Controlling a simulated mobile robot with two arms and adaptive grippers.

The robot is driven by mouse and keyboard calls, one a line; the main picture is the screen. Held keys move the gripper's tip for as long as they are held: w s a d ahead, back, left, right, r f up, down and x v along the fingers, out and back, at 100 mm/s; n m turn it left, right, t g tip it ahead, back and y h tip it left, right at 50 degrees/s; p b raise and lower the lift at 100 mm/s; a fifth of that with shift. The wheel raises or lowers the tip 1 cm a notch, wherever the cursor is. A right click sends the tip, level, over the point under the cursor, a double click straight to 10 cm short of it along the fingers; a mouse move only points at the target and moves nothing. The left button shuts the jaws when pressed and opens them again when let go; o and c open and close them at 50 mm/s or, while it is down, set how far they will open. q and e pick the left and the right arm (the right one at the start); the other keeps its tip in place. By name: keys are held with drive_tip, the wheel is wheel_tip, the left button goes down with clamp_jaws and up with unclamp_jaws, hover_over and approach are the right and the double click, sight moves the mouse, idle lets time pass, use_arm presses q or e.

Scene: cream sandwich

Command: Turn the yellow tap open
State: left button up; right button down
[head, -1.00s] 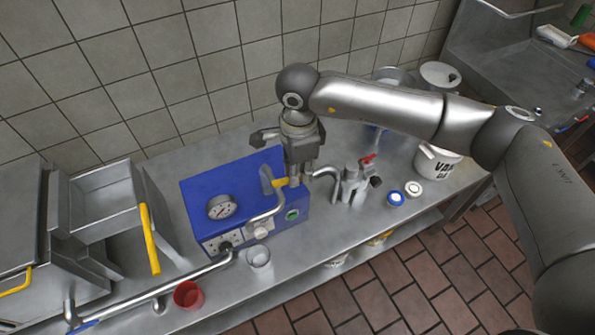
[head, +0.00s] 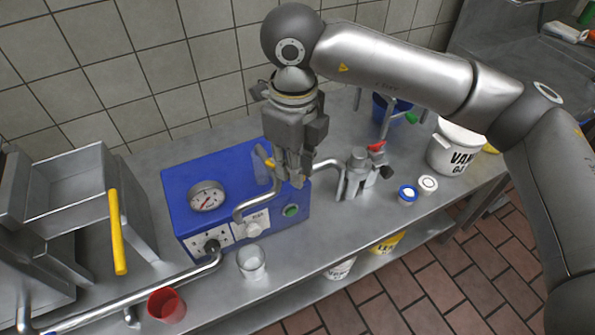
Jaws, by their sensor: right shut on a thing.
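The yellow tap (head: 269,163) is on the top right part of the blue machine (head: 190,182), beside a bent metal pipe. Only a small yellow piece of it shows, at the left side of my right gripper's fingers. My right gripper (head: 292,180) points down over the machine and is shut on the tap. The fingers hide most of the tap, so its exact angle cannot be read. My left gripper is not in view.
A metal fitting with a red lever (head: 376,146) stands right of the machine. A clear cup (head: 252,263) and red cup (head: 167,305) stand in front. The tiled wall is behind.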

drive_tip(key=shift+s+a+m+b, duration=0.2)
drive_tip(key=shift+m+b, duration=0.4)
drive_tip(key=shift+m, duration=0.1)
drive_tip(key=shift+s+a+m+b, duration=0.2)
drive_tip(key=shift+a+m+b, duration=0.05)
drive_tip(key=shift+m+b, duration=0.45)
drive_tip(key=shift+s+a+m+b, duration=0.2)
drive_tip(key=shift+m+b, duration=0.35)
drive_tip(key=shift+m, duration=0.15)
drive_tip(key=c, duration=1.4)
unclamp_jaws()
wheel_tip(320, 180, up, 12)
drive_tip(key=shift+r, duration=0.1)
